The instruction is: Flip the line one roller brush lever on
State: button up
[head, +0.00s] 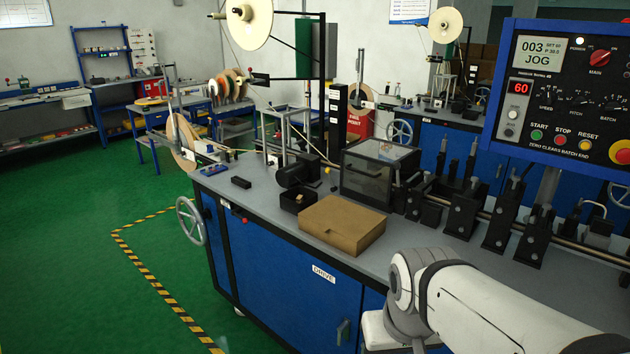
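The near machine bench has a grey top (245,205) and blue cabinet doors. I cannot tell which part is the roller brush lever, and no label for it is readable. A small yellow knob (327,171) stands beside a black motor-like unit (297,171) on the bench. Several black clamp stations with upright handles (465,205) line the shaft at the right. My gripper is not in view. Only a white and grey part of my arm shows at the bottom right, in front of the bench.
A brown box (342,224) lies near the bench's front edge, before a dark clear-sided box (378,180). A blue control panel (570,95) reading "003 JOG" hangs at the upper right. A handwheel (191,220) juts from the bench's left end. Green floor at left is open.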

aim_at(328, 171)
jog(key=z, duration=0.05)
jog(key=i, duration=0.5)
jog(key=u, duration=2.1)
jog(key=i, duration=1.95)
jog(key=z, duration=2.05)
